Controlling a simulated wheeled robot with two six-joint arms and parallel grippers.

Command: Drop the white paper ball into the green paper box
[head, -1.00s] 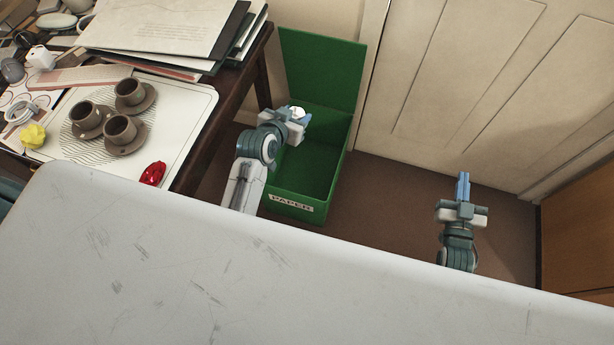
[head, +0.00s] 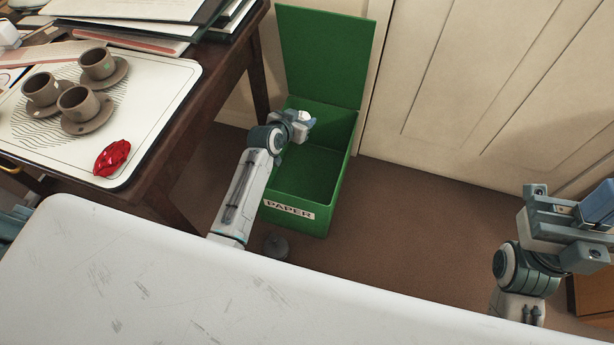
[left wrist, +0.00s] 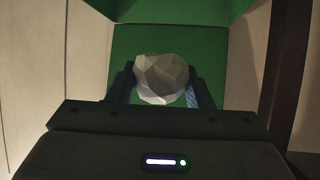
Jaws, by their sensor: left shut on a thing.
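The white paper ball (left wrist: 161,78) is held between the two fingers of my left gripper (left wrist: 160,92) in the left wrist view. In the head view the ball (head: 304,116) shows as a small white patch at the tip of my left gripper (head: 307,121). The green paper box (head: 307,222) stands open on the floor, its lid raised at the back and a PAPER label on its front. My left gripper is over the box opening, towards its left rear. My right gripper (head: 592,215) is at the right edge, partly cut off, and its jaw opening is unclear.
A panelled door (head: 480,90) stands behind. Brown floor (head: 420,215) is clear right of the box.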

